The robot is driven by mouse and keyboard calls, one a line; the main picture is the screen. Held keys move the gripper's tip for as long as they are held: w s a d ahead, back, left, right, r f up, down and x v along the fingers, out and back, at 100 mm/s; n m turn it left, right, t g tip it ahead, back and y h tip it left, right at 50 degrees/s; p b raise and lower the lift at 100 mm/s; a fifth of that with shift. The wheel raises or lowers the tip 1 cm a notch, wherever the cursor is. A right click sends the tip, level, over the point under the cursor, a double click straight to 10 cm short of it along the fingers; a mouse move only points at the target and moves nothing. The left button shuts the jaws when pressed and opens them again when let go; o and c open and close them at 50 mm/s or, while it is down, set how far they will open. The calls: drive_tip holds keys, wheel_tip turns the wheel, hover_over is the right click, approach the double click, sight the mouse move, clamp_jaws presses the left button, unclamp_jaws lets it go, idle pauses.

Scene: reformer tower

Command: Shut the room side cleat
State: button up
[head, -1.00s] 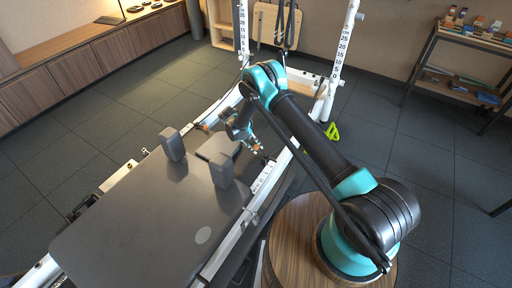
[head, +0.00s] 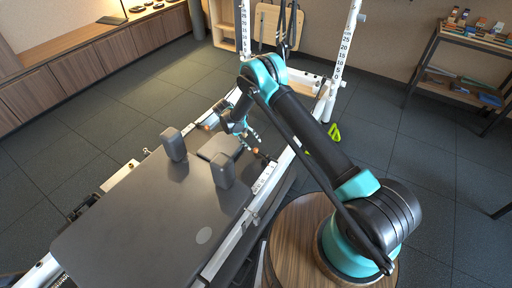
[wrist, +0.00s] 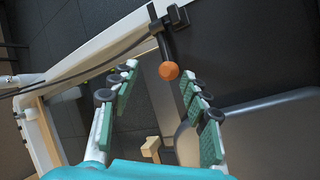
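A black cleat lever with an orange ball end (wrist: 168,71) sticks out from a black bracket on the white rail (wrist: 95,52) in the wrist view. My gripper (wrist: 160,77) is open, one green-padded finger on each side of the ball. The ball appears between or just beyond the fingertips; contact cannot be told. In the head view my gripper (head: 247,141) is low over the reformer's far part, beyond the shoulder rests. An orange spot (head: 256,151) shows beside it there.
The grey carriage (head: 140,220) with two upright shoulder rests (head: 174,144) fills the near left. White tower posts (head: 345,45) stand behind. A shelf rack (head: 455,75) is at right. Dark floor lies open on both sides.

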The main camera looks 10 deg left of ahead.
drive_tip(key=v, duration=0.7)
drive_tip(key=shift+s, duration=0.1)
